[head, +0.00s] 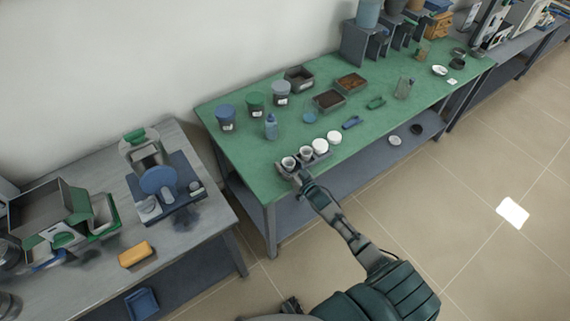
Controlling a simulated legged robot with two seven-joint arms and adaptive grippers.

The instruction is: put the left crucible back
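A short row of small white vessels stands in a grey holder (318,158) at the front edge of the green table (240,155). The leftmost crucible (289,162) and the crucible to its right (306,153) show dark, open-looking tops. Two white round tops (320,146) sit farther right in the row. My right gripper (299,177) is at the holder's front left, just below the left crucible in the picture. Its fingers are too small and dark to show whether they are open, shut or touching a crucible.
Several lidded jars (282,93), a blue bottle (271,127) and brown-filled trays (329,100) stand behind the row. A blue clip-like item (352,122) lies to its right. A grey bench (110,270) with apparatus stands at left, across a gap.

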